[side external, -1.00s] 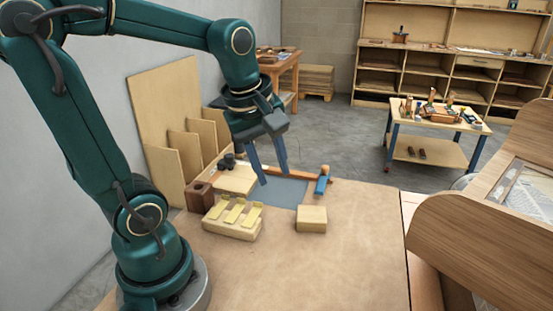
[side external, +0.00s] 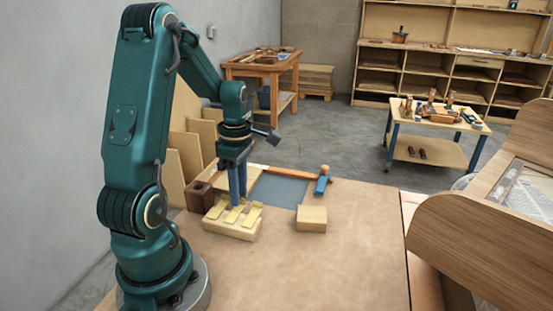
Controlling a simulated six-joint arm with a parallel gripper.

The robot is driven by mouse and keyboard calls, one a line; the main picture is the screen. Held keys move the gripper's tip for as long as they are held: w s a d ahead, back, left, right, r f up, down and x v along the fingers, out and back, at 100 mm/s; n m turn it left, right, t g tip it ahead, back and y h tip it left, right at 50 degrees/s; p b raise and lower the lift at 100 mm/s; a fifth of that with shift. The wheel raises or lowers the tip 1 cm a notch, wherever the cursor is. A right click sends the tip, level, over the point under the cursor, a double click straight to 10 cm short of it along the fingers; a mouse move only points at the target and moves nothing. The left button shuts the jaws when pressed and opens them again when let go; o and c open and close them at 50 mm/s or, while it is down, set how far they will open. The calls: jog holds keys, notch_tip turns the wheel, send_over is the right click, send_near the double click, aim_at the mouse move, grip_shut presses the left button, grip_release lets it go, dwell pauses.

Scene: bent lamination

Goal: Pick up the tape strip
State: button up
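Three pale yellow strips lie side by side on a low light-wood block (side external: 230,232) near the front of the work table; I take them to be tape strips. They are a left strip (side external: 216,210), a middle strip (side external: 233,215) and a right strip (side external: 252,217). My gripper (side external: 238,204) points straight down, with its blue fingertips at the back end of the middle strip. The fingers nearly overlap from this side, so their gap and any contact with the strip cannot be made out.
A brown holed block (side external: 199,196) stands just left of the strips. A blue-grey mat (side external: 279,190) lies behind, with a blue clamp-like tool (side external: 321,185) at its right. A wooden block (side external: 311,218) sits at right. The front of the table (side external: 310,265) is clear.

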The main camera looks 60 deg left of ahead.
jog(key=shift+f, duration=0.35)
grip_shut()
jog(key=shift+r, duration=0.1)
notch_tip(320, 180, up, 11)
dwell(0.6)
jog(key=shift+w+r, duration=0.1)
jog(key=shift+r, duration=1.8)
